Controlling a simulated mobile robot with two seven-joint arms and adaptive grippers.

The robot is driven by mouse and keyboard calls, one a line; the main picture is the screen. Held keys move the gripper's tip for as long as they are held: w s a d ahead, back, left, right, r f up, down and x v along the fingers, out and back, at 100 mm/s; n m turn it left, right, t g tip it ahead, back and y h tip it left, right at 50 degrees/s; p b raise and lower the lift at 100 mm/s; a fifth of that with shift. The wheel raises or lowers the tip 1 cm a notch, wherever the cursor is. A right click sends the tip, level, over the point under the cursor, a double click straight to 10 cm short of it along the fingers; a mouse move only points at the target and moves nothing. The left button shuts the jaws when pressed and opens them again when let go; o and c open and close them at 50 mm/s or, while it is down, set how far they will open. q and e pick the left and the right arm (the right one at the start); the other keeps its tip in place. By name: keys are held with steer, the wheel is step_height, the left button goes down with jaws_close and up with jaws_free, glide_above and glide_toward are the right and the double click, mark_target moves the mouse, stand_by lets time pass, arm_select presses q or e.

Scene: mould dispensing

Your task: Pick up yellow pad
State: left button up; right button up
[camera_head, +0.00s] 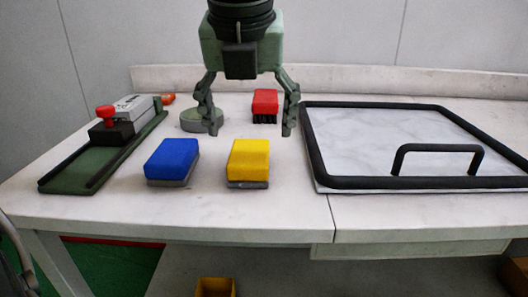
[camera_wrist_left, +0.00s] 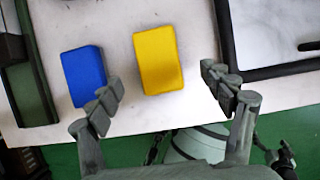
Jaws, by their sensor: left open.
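The yellow pad (camera_head: 249,161) is a block with a grey underside, lying on the white table near its front edge. It also shows in the left wrist view (camera_wrist_left: 159,60), ahead of the fingers and roughly between their lines. My left gripper (camera_head: 247,122) points down above the table with its fingers spread wide and nothing between them. In the left wrist view its two fingertips (camera_wrist_left: 162,92) stand either side of the pad's near end, apart from it. My right gripper is not in view.
A blue pad (camera_head: 173,160) lies just left of the yellow one. A red brush (camera_head: 265,105) and a grey round piece (camera_head: 200,122) stand behind. A green rail fixture (camera_head: 70,177) is at left. A black-framed marble board (camera_head: 350,183) with a handle is at right.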

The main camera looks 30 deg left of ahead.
mark_target(249, 152)
arm_select(q)
steer(key=shift+w+a+f, duration=0.1)
steer(key=shift+a+f, duration=0.15)
steer(key=shift+f, duration=0.7)
steer(key=x, duration=0.5)
steer(key=shift+w+a+p, duration=0.1)
steer(key=shift+p, duration=0.2)
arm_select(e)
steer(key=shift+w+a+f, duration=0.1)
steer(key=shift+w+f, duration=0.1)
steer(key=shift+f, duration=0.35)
arm_select(q)
steer(key=shift+f+b, duration=0.2)
steer(key=shift+b, duration=0.7)
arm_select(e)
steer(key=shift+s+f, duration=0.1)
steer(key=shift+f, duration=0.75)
arm_select(q)
steer(key=c, duration=1.3)
steer(key=shift+r, duration=0.1)
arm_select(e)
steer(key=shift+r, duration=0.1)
